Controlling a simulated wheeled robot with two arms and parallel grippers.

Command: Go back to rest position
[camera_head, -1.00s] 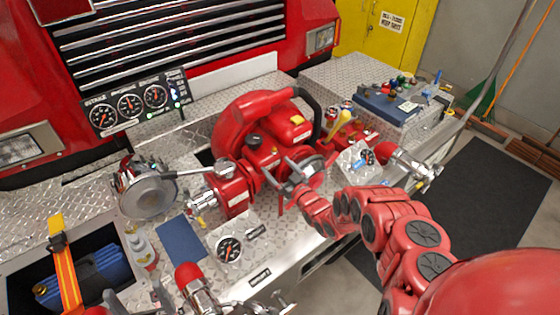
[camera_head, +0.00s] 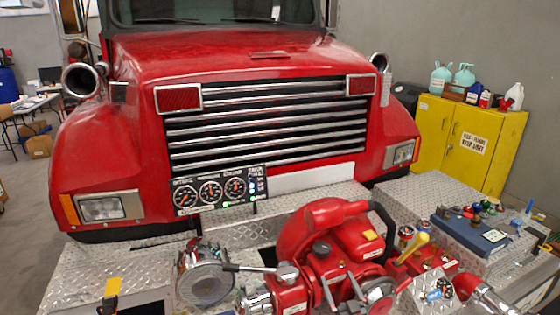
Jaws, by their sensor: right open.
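My right gripper (camera_head: 341,299) shows only in part at the bottom edge of the head view, in front of the red pump (camera_head: 318,235). Its grey fingers are apart, near the pump's round front fitting (camera_head: 379,289); whether they touch it I cannot tell. The rest of my right arm is below the frame.
The pump sits on the diamond-plate bumper (camera_head: 75,282) of a red truck (camera_head: 240,60). A gauge panel (camera_head: 220,190) stands behind it. A blue case (camera_head: 468,229) lies at right, and a yellow cabinet (camera_head: 435,135) stands behind.

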